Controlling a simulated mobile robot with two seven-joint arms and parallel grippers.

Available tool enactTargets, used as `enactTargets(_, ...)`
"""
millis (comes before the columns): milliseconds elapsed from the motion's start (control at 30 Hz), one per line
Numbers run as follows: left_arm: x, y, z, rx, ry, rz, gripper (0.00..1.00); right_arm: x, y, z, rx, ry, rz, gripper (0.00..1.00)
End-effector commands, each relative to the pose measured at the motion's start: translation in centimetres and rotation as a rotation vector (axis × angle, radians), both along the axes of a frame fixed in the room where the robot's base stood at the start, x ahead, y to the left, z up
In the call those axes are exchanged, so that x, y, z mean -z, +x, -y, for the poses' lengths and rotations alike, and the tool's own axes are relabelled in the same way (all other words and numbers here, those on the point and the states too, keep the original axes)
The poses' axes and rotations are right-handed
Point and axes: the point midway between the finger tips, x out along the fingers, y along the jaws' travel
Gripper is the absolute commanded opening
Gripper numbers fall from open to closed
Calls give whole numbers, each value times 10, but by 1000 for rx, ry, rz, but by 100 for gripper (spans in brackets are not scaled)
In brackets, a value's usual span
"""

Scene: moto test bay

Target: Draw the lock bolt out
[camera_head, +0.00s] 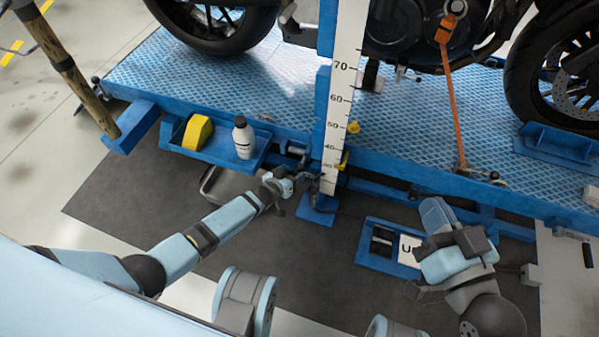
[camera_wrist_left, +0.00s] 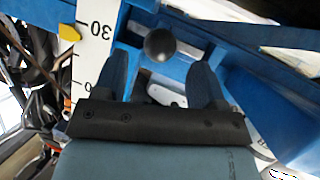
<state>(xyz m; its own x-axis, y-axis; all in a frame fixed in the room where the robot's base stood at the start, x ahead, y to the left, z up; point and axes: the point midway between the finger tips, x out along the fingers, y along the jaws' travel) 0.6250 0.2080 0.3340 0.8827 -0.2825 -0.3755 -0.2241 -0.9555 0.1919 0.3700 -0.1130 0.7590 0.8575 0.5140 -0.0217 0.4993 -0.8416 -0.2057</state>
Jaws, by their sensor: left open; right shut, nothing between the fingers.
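A dark round knob (camera_wrist_left: 160,45), which looks like the lock bolt's handle, shows in the left wrist view against the blue lift frame. My left gripper (camera_wrist_left: 159,66) is open, its two fingers to either side of the line to the knob. The knob sits at or just beyond the fingertips; contact cannot be told. In the head view, my left gripper (camera_head: 298,181) is at the foot of the blue post (camera_head: 324,110), left of the scale, and the knob cannot be made out. My right gripper (camera_head: 437,220) is shut and empty, low at the right; its fingers are hard to make out.
A white height scale (camera_head: 343,80) with a yellow pointer (camera_head: 353,127) stands on the post. A blue side tray (camera_head: 215,150) holds a white bottle (camera_head: 243,138) and a yellow object (camera_head: 197,132). A motorcycle stands on the blue platform (camera_head: 240,85). Dark mat floor lies below.

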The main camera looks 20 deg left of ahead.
Motion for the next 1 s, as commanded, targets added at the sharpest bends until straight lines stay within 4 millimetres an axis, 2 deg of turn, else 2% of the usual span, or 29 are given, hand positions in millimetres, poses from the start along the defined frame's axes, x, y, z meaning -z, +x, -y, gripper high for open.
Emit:
enactTargets(33, 9, 10, 3, 0, 0, 1, 64, 13, 0, 0, -8, -12, -20, 0)
enactTargets(100, 12, 21, 7, 0, 1, 1, 64, 22, 0, -1, -18, -27, -46, 0)
enactTargets(300, 18, 39, 12, 0, 1, 0, 64, 29, 3, 0, -27, -63, -40, 0)
enactTargets(667, 18, 43, 14, 0, 0, -1, 64, 29, 3, 0, -29, -73, -39, 0)
enactTargets(933, 18, 43, 14, 0, 0, 0, 5, 29, 3, 0, -28, -72, -40, 0)
enactTargets(967, 18, 43, 14, 0, 0, 0, 0, 29, 3, 0, -28, -72, -40, 0)
enactTargets(1000, 18, 43, 14, 0, 0, 0, 0, 29, 3, 0, -29, -72, -39, 0)
